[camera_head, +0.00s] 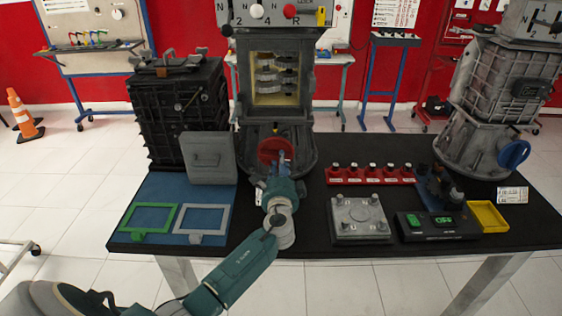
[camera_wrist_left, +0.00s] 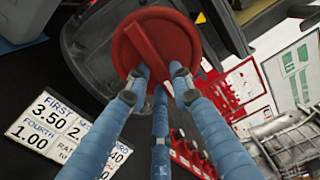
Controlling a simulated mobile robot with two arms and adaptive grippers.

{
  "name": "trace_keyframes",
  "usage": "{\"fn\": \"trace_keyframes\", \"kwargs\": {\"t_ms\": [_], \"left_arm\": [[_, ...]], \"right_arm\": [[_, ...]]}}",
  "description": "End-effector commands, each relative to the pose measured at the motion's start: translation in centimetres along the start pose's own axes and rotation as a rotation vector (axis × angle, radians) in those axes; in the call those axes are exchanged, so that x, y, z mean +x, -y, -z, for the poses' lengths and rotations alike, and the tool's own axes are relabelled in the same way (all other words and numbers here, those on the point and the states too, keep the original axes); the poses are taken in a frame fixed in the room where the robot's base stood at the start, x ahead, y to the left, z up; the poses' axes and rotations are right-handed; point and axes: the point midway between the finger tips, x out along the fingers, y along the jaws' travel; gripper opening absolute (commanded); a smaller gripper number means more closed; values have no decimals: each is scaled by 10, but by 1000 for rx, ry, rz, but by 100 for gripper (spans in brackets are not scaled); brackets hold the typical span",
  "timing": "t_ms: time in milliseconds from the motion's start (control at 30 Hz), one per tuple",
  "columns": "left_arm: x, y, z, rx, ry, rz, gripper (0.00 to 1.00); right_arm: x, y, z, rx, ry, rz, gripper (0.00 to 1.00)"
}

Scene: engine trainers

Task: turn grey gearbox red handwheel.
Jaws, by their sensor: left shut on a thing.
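The grey gearbox (camera_head: 245,143) stands at the back middle of the black table, with an open window showing gears inside. Its red handwheel (camera_head: 272,147) sits low on the front. In the left wrist view the handwheel (camera_wrist_left: 150,32) is a red disc with a raised bar across its face. My left gripper (camera_head: 283,163) reaches it from the front. Its blue fingers (camera_wrist_left: 160,82) are closed in on the bar, with fingertips on both sides of it and one finger below. The gripper hides part of the handwheel in the head view. My right gripper is not in view.
A second grey gearbox with a blue handwheel (camera_head: 514,154) stands at the right. A dark gearbox (camera_head: 180,112) is at the left, behind a grey plate (camera_head: 208,158). A red rack (camera_head: 369,174), a grey block (camera_head: 359,218) and a yellow tray (camera_head: 487,217) sit right of my arm.

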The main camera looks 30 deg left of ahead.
Motion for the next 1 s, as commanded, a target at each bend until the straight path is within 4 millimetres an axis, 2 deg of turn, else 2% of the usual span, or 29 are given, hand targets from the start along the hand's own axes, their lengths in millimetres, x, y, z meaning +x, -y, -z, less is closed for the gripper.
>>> {"fn": "trace_keyframes", "kwargs": {"t_ms": [300, 767, 800, 867, 900, 1000], "left_arm": [[-1, -3, 0, 95, -1, -2, 0], [-1, -4, 0, 106, -2, -3, 0], [-1, -4, 0, 106, -2, -3, 26], [-1, -4, 0, 105, -2, -3, 38], [-1, -4, 0, 105, -2, -2, 42], [0, -3, 0, 105, -1, -2, 42]], "right_arm": [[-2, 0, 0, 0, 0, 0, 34], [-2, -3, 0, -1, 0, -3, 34], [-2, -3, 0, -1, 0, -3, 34], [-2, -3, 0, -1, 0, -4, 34], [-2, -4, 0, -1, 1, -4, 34], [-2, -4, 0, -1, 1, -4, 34]]}}
